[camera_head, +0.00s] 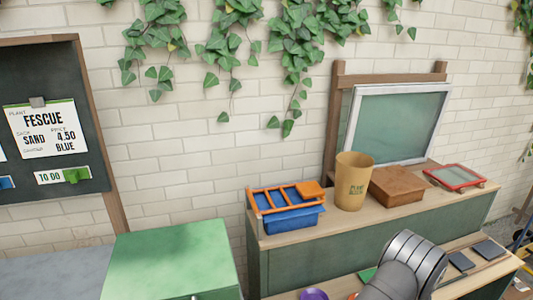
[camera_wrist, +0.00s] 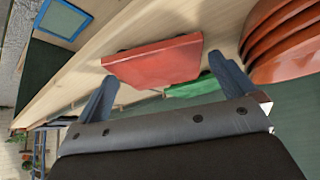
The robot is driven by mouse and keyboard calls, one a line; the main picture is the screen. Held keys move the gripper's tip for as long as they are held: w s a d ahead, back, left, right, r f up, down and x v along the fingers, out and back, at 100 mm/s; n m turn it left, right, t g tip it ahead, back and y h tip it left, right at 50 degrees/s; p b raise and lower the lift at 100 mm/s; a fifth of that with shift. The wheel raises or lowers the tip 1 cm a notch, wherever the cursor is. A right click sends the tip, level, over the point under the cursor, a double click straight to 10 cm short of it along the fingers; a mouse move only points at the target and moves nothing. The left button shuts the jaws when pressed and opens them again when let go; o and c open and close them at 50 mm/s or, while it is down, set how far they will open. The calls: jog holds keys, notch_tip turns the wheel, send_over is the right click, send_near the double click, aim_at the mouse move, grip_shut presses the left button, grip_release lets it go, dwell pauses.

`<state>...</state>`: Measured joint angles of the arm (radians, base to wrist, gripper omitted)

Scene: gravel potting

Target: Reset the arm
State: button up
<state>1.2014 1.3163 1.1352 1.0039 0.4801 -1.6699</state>
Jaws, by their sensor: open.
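My gripper (camera_wrist: 168,92) shows in the wrist view with its two blue-grey fingers spread wide apart. It is open and nothing is between the fingertips. A flat red block or tray (camera_wrist: 152,62) lies on the wooden surface beyond the fingers, apart from them. In the head view part of my arm shows at the bottom right, over the lower shelf; the gripper itself is out of that picture.
The wooden counter holds a blue bin (camera_head: 291,220) with an orange rack, a tan pot (camera_head: 352,182), a brown block (camera_head: 397,186) and a red-framed sieve (camera_head: 455,177). A green box (camera_head: 170,262) stands left. Stacked terracotta dishes (camera_wrist: 290,42) are near the right finger.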

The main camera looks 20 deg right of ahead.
notch_tip(320, 180, up, 5)
jog(key=shift+f, duration=0.2)
jog(key=s+r, duration=0.7)
jog(key=s, duration=0.5)
jog(key=w+a+r+n, duration=0.1)
jog(key=w+a+r, duration=0.3)
jog(key=w+r, duration=0.3)
jog(key=w+a+r+n+y, duration=0.1)
jog(key=w+a+r, duration=0.3)
jog(key=w+r, duration=0.25)
jog(key=w+a+r, duration=0.4)
jog(key=w+r, duration=0.3)
jog(key=w, duration=0.1)
jog(key=w+a+r, duration=0.3)
jog(key=w+a, duration=0.1)
jog(key=a, duration=0.3)
jog(key=w+a+r+n, duration=0.1)
jog(key=w+a+r, duration=0.3)
jog(key=a, duration=0.3)
jog(key=shift+w+a+t+y, duration=0.3)
jog(key=shift+w+a+y, duration=0.1)
jog(key=shift+w, duration=0.25)
jog(key=shift+d+f, duration=0.1)
jog(key=shift+d, duration=0.05)
